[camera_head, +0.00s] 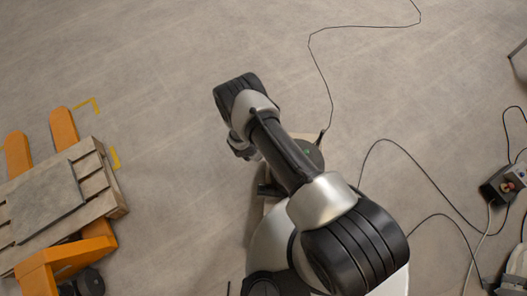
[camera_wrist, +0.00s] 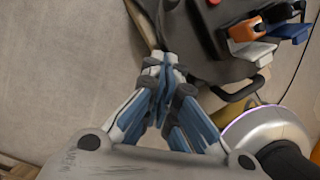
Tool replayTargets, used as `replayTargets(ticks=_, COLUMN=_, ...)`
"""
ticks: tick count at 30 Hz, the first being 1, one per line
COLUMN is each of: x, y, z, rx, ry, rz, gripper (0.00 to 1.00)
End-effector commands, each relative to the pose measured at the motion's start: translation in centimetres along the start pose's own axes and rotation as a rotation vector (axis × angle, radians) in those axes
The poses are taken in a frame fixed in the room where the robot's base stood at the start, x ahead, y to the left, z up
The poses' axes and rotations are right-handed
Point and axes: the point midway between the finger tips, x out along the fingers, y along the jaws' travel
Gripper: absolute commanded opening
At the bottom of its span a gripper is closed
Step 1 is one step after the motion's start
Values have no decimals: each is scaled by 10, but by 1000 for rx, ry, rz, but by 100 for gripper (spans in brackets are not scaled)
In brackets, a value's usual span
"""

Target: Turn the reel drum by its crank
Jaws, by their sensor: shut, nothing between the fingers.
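My gripper (camera_wrist: 164,72) shows in the wrist view with its blue and grey fingers drawn together at the tips. Nothing shows between them. The head view does not show the fingertips clearly, since my arm covers the middle of that picture. I cannot make out the reel drum or its crank in either view. A round dark part with a small green spot is partly hidden behind my arm in the head view, and I cannot tell what it is. Beyond the fingertips in the wrist view is a dark panel with a bar handle, perhaps part of my own body.
An orange pallet truck (camera_head: 64,128) with a wooden pallet (camera_head: 117,199) and a grey slab (camera_head: 45,203) stands at the left. A thin black cable (camera_head: 323,79) crosses the floor. More cables and a dark box (camera_head: 496,186) lie at the right. The upper left floor is clear.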

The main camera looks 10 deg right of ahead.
Motion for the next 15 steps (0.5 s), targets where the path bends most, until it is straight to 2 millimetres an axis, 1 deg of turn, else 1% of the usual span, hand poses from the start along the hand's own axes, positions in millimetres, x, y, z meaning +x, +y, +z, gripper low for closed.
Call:
replayTargets(ticks=1, x=16, y=-1, z=-2, rx=2, ry=0, rz=-2, gripper=0)
replayTargets(ticks=9, x=75, y=-1, z=-2, rx=7, ry=0, rz=-2, gripper=0)
replayTargets(ticks=11, x=84, y=0, z=1, rx=7, ry=-1, rz=-1, gripper=0)
replayTargets(ticks=12, x=83, y=0, z=11, rx=9, ry=-1, rz=0, gripper=0)
replayTargets(ticks=15, x=87, y=0, z=24, rx=8, ry=-1, rz=0, gripper=0)
